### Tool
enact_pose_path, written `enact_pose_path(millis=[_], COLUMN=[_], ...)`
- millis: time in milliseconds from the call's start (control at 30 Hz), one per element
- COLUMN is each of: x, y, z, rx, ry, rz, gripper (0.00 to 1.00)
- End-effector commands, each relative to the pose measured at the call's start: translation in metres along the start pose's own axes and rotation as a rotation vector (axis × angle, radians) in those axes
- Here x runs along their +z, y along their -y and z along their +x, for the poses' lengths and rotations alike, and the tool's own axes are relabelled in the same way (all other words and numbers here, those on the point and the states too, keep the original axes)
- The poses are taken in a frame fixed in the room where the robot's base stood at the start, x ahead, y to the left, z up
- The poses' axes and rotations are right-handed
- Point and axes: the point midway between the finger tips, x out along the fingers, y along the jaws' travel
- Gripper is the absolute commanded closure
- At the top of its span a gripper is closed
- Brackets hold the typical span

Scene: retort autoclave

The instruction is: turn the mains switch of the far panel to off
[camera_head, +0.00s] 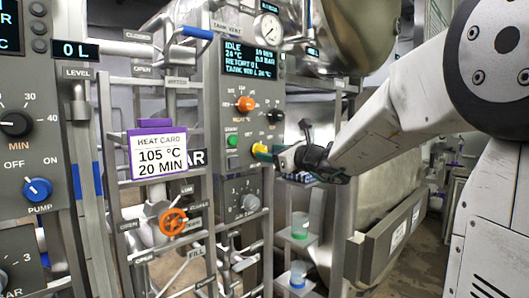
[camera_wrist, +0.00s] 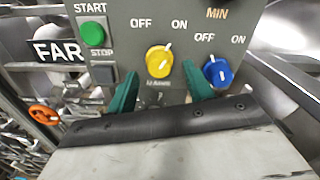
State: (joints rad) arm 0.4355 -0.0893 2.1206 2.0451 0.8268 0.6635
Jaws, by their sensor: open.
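The far panel (camera_head: 236,85) is grey, with a lit display at its top. Its yellow switch (camera_head: 259,149) shows beside my gripper (camera_head: 271,164). In the wrist view the yellow switch (camera_wrist: 159,61) lies just beyond and between the two green fingertips of my gripper (camera_wrist: 160,88). Its white pointer leans up and right, towards ON; OFF is at the upper left. The label under it is partly cut off and seems to read MAINS. My gripper is open, with no grip on the switch; I cannot tell whether a finger touches it.
A blue switch (camera_wrist: 217,70) sits close right of the right finger. A green START button (camera_wrist: 93,36) and a STOP button are left. In the head view, a heat card (camera_head: 158,155), an orange valve wheel (camera_head: 173,221) and rails stand in front, left of the panel.

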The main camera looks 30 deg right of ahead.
Motion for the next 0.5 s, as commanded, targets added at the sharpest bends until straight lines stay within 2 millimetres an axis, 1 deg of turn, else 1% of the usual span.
enact_pose_path(millis=[33, 200, 333, 500], x=[0.000, 0.001, 0.000, 0.000], y=[-0.001, -0.001, -0.001, 0.000], z=[0.009, 0.026, 0.030, 0.030], rx=[0.003, 0.002, 0.001, 0.000], ry=[0.001, 0.001, 0.000, 0.000], rz=[0.000, -0.002, -0.001, -0.002], gripper=[0.48, 0.48, 0.48, 0.48])
